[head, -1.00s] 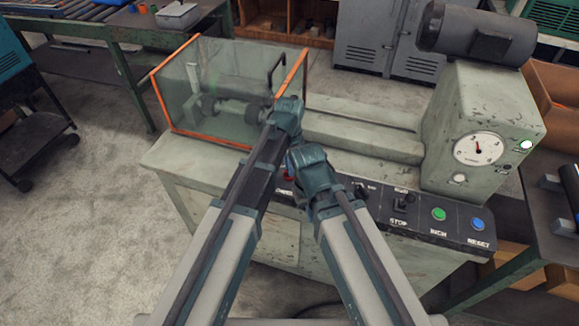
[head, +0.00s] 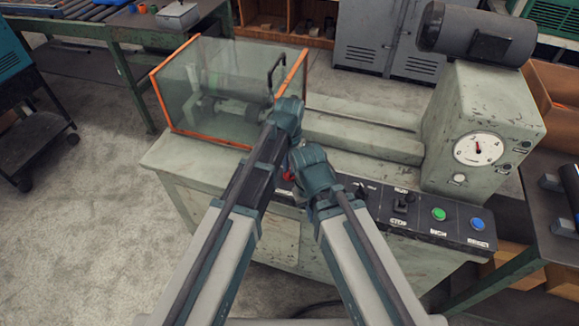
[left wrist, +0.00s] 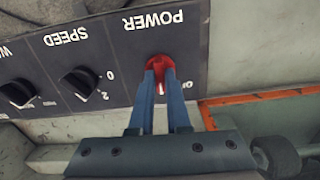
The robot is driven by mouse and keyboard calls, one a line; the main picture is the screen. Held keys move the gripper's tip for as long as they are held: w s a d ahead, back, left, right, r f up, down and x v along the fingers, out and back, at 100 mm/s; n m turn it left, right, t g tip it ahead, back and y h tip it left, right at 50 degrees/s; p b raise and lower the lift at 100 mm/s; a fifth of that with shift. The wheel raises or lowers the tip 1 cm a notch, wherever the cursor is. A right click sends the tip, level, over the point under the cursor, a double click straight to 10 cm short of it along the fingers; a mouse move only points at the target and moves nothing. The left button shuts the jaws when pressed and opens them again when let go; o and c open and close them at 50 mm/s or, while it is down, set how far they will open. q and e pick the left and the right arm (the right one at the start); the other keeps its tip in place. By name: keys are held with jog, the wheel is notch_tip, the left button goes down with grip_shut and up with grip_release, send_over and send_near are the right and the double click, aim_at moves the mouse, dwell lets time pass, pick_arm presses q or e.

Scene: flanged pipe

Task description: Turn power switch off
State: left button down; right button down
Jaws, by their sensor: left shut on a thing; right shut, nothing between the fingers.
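The red power switch (left wrist: 160,68) sits on the dark control panel (left wrist: 105,55), beside the upside-down word POWER in the left wrist view. My left gripper (left wrist: 160,92) is shut on it, with a finger on each side. A white mark shows on the switch between the fingers. A label beside it is partly hidden. In the head view a small red part of the switch (head: 288,176) shows between my arms. My left gripper (head: 288,115) is the higher one there, its fingertips hidden. My right gripper (head: 308,160) is close beside it, shut and empty, its fingertips also hidden.
The glass guard box (head: 225,95) with orange edges stands behind the panel. The speed knob (left wrist: 78,83) is beside the switch. The green button (head: 438,214) and blue button (head: 477,224) are at the panel's right. The gauge housing (head: 478,150) stands behind them.

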pick_arm(q)
jog(key=n, duration=0.4)
jog(key=shift+n, duration=0.3)
jog(key=n, duration=0.4)
jog(key=shift+n, duration=0.4)
jog(key=c, duration=0.9)
grip_release()
jog(key=shift+r, duration=0.1)
notch_tip(320, 180, up, 14)
jog(key=p, duration=1.3)
jog(key=shift+p, duration=0.4)
